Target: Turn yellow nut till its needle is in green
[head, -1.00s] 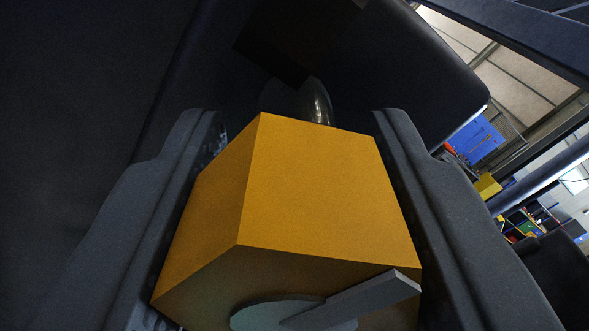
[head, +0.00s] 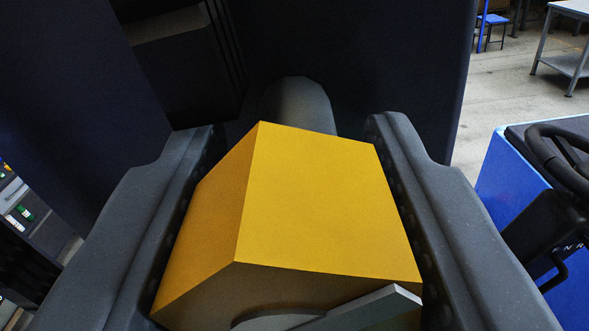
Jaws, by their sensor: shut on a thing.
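The yellow nut (head: 320,205) is a large yellow block that fills the middle of the head view. My gripper (head: 297,127) is shut on it, with one dark finger along its left side and one along its right. A flat grey needle (head: 375,308) shows at the nut's near face, at the bottom, pointing right and slightly up. Its lower part is cut off by the picture edge. A dark grey round shaft (head: 300,105) shows just beyond the nut. No green zone is in view.
A large dark panel (head: 370,60) stands close behind the nut. At the right are a blue machine (head: 520,190) with a black steering wheel (head: 565,150) and open grey floor (head: 490,85). A grey table (head: 565,60) stands farther back.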

